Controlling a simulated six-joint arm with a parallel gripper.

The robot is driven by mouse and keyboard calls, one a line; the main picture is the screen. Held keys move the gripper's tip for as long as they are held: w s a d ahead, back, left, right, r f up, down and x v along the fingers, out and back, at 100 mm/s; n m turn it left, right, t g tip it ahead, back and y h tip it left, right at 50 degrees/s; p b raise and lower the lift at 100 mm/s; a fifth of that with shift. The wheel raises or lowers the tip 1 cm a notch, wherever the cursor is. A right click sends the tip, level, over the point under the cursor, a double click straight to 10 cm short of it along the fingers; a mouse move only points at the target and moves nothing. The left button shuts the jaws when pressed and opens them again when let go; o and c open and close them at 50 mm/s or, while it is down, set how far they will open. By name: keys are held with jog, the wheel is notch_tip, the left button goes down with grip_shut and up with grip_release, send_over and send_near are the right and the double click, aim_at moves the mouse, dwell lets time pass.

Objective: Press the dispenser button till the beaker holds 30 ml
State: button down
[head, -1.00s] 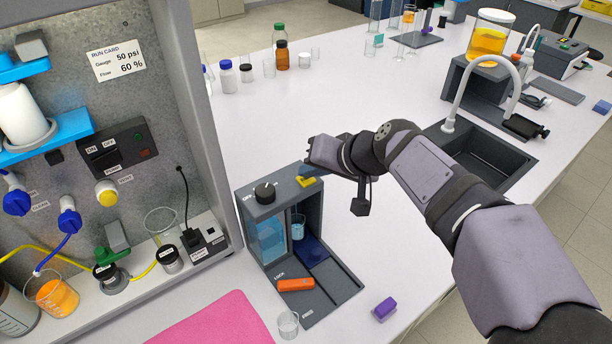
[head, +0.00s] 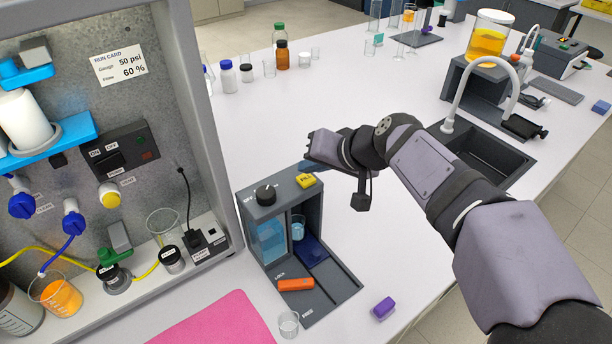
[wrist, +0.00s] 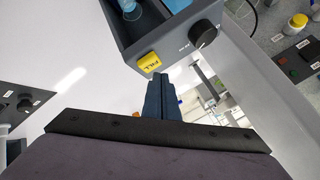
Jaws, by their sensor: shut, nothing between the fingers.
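The dispenser is a grey box (head: 273,205) with a black dial and a yellow FILL button (head: 306,181) on top. The button also shows in the wrist view (wrist: 149,62). A tank of blue liquid (head: 268,240) fills its left side. A small beaker (head: 298,228) stands in the right bay with some blue liquid; its marks are too small to read. My gripper (head: 309,167) is shut and empty, its blue fingertips just behind the button in the head view. In the wrist view the fingertips (wrist: 162,80) lie beside the button, apart from it.
An orange LOCK slider (head: 296,284) is on the dispenser's base. An empty glass beaker (head: 289,323) and a purple block (head: 383,308) stand nearby. The instrument panel (head: 190,90) rises on the left. The sink (head: 485,155) is at right.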

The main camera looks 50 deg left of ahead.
aim_at(311, 181)
jog(key=shift+r, duration=0.1)
jog(key=shift+r+p, duration=2)
jog(key=shift+r, duration=0.45)
jog(key=w+d+f+m+t+h, duration=0.1)
jog(key=w+d+f+m+h, duration=0.15)
jog(key=w+d, duration=0.45)
jog(key=w+d+f+m+t+h, duration=0.15)
jog(key=d+f, duration=0.25)
jog(key=d, duration=0.8)
jog(key=w+d+f+m+h, duration=0.1)
jog(key=w+d+f, duration=0.2)
jog(key=w+d, duration=0.45)
jog(key=s+d+f+m+h, duration=0.1)
jog(key=s+d+f, duration=0.1)
jog(key=d, duration=0.7)
jog(key=s+d+f+m+h, duration=0.1)
jog(key=s+d+f, duration=0.15)
jog(key=d, duration=0.65)
jog(key=s+d+f+m+h, duration=0.1)
jog(key=s+d+f, duration=0.1)
jog(key=s+d, duration=0.3)
jog(key=s+d+f+m+g+h, duration=0.1)
jog(key=s+d+f+m, duration=0.1)
jog(key=s+d, duration=0.3)
jog(key=d+f, duration=0.1)
jog(key=d, duration=0.3)
jog(key=shift+s+d, duration=0.35)
